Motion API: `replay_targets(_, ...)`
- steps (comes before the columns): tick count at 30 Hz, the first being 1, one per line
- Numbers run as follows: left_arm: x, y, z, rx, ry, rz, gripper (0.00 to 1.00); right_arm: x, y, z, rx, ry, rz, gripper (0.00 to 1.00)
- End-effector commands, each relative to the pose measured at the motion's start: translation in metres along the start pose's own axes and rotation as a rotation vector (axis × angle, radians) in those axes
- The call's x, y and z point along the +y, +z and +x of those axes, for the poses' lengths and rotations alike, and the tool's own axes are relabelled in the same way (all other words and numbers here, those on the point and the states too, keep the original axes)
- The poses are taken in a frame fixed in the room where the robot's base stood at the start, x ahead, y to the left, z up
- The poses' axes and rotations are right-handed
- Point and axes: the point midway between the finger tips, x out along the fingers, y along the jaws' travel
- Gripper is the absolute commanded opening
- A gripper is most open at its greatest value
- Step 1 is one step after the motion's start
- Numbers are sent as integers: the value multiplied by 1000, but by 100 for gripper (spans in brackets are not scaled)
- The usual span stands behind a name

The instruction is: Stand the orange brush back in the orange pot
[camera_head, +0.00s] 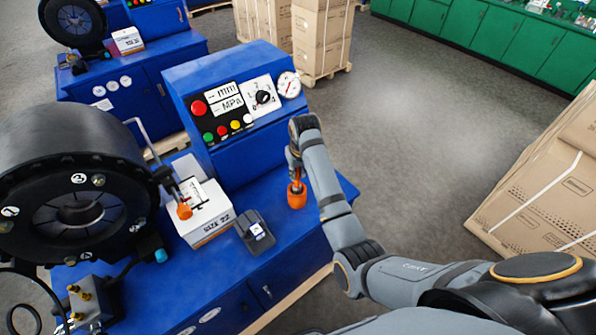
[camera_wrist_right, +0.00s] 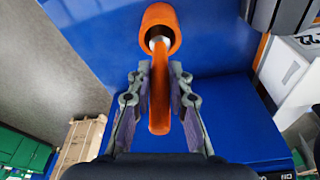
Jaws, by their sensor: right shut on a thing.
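The orange brush (camera_wrist_right: 160,95) is held by its handle between the fingers of my right gripper (camera_wrist_right: 158,78). Its pale collar goes into the mouth of the orange pot (camera_wrist_right: 148,17), and the end beyond is hidden inside. In the head view the orange pot (camera_head: 297,198) is over the right part of the blue bench top, directly below my right gripper (camera_head: 295,170). I cannot tell how firmly the brush rests in the pot. My left gripper is not in view.
A white box (camera_head: 207,222) and a dark grey device (camera_head: 255,232) sit left of the pot. A small orange-tipped item (camera_head: 184,210) is over the box. A blue control panel (camera_head: 232,100) rises behind. A big black crimper head (camera_head: 70,140) stands far left.

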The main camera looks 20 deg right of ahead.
Motion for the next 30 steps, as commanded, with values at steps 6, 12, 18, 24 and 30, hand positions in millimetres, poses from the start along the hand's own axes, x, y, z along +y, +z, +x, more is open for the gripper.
replay_targets(6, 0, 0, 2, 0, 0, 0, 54, 0, 1, 6, -1, 0, 0, 0)
replay_targets(12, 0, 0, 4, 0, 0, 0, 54, 0, 2, 11, -1, 0, 0, 0)
replay_targets(18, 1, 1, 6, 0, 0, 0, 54, 0, 3, 16, 0, 0, 0, 0)
replay_targets(24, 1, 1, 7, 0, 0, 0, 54, 0, 4, 21, -1, 0, 0, 0)
replay_targets(30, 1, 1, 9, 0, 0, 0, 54, 0, 5, 25, -1, 0, 0, 0)
